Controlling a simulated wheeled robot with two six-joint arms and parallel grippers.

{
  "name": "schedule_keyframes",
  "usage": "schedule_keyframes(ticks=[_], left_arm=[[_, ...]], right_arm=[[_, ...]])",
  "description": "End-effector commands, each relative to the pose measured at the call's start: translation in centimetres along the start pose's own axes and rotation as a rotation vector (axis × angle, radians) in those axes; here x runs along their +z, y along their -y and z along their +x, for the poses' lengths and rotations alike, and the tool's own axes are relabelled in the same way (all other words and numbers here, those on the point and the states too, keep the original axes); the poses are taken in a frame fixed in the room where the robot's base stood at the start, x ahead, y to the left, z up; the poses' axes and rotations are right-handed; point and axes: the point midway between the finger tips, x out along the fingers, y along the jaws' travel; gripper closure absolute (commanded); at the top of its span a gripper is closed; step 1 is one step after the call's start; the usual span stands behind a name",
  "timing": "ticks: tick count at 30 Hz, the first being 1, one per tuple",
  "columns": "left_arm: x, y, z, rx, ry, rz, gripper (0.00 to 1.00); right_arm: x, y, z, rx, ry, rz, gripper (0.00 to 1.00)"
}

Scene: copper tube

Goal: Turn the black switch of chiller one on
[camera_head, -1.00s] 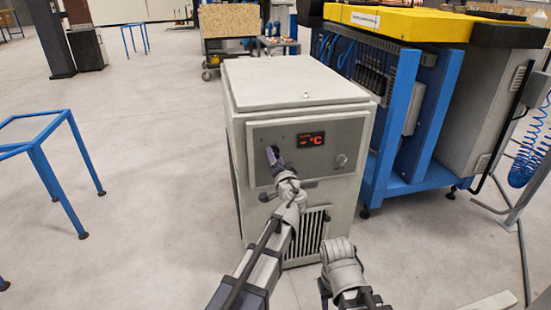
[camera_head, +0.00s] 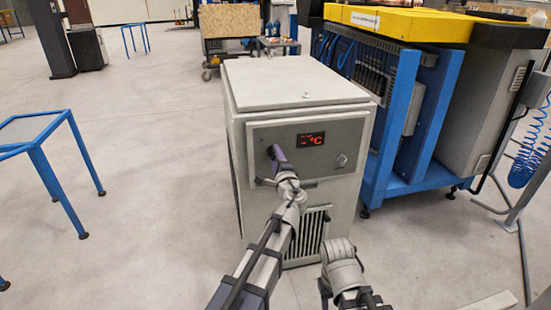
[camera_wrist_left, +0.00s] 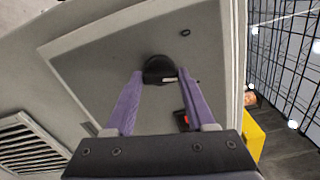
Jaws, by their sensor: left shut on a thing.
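The chiller (camera_head: 297,85) is a light grey cabinet in the middle of the head view. Its front panel has a lit red display and a black switch (camera_head: 270,152) at the left, mostly hidden by my fingers. My left gripper (camera_head: 275,157) has purple fingers and is shut on the switch. In the left wrist view the round black switch (camera_wrist_left: 160,70), with a pale label strip, sits between the two fingertips.
A small round knob (camera_head: 342,160) is at the right of the panel, with a vent grille (camera_head: 313,232) below. A blue-framed machine (camera_head: 400,130) stands close on the right, and a blue table frame (camera_head: 50,170) on the left. Open floor lies between.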

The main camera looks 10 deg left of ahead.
Motion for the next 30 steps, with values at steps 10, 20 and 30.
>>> schedule_keyframes(ticks=[10,20,30], left_arm=[[-0.05,0.00,-0.07,0.000,-0.001,0.305,1.00],[-0.06,0.01,-0.08,0.000,-0.001,0.499,1.00],[-0.06,0.01,-0.09,0.001,-0.002,0.578,1.00]], right_arm=[[0.00,0.00,-0.01,0.000,0.000,0.000,0.50],[0.00,0.00,-0.02,0.000,0.000,0.000,0.50],[0.00,0.00,-0.02,0.000,0.000,0.000,0.50]])
